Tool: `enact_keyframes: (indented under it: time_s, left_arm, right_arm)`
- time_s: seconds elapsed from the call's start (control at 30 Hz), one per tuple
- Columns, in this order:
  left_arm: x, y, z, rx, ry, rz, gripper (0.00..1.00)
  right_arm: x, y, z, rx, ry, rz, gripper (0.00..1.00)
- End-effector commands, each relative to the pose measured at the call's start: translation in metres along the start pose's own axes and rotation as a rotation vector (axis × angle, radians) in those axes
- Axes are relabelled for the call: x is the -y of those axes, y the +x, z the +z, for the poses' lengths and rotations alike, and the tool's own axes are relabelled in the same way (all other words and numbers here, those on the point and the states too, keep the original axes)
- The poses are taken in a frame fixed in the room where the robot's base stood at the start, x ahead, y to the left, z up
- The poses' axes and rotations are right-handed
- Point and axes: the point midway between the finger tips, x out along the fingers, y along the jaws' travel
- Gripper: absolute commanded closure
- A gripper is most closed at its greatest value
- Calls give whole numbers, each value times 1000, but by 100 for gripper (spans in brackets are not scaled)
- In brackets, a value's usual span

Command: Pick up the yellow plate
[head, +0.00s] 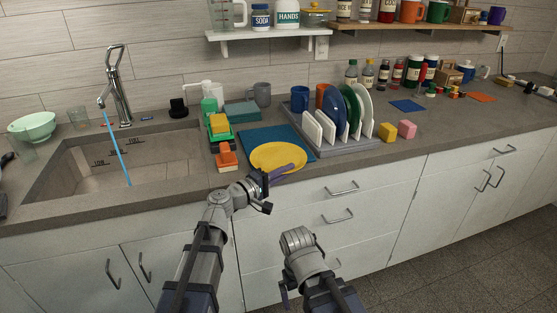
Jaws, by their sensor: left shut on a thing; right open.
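The yellow plate (276,155) lies on the counter, partly over the front of a dark blue mat (252,137). My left gripper (270,178) is at the plate's front rim and is shut on it. A dark purple part shows along the front right of the rim and hides a little of it. The plate looks about level; whether it is lifted at all is hard to tell. My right gripper (296,272) is open and empty, low in front of the drawers and apart from the counter.
A dish rack (345,149) with upright plates stands right of the plate. Left of it are an orange sponge (226,155), a green and yellow sponge holder (219,128) and the sink (120,160) with running water. Yellow and pink blocks (406,130) sit farther right.

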Motion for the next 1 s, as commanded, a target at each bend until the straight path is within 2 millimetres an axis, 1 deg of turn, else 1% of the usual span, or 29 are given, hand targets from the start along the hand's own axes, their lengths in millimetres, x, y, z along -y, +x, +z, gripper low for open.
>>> enact_keyframes:
  time_s: [0.37,0.53,0.67,0.77,1.0]
  left_arm:
    - [-1,0,0,0,0,0,100]
    - [-10,0,0,0,0,0,100]
    - [-23,0,0,0,0,0,100]
    - [-37,0,0,0,0,0,100]
    - [-76,0,0,0,0,0,100]
  right_arm:
    - [0,-1,0,0,0,0,0]
    - [-1,-10,1,0,0,0,0]
    - [-2,-23,1,0,0,0,0]
    - [-4,-37,2,0,0,0,0]
    - [-7,-75,4,0,0,0,0]
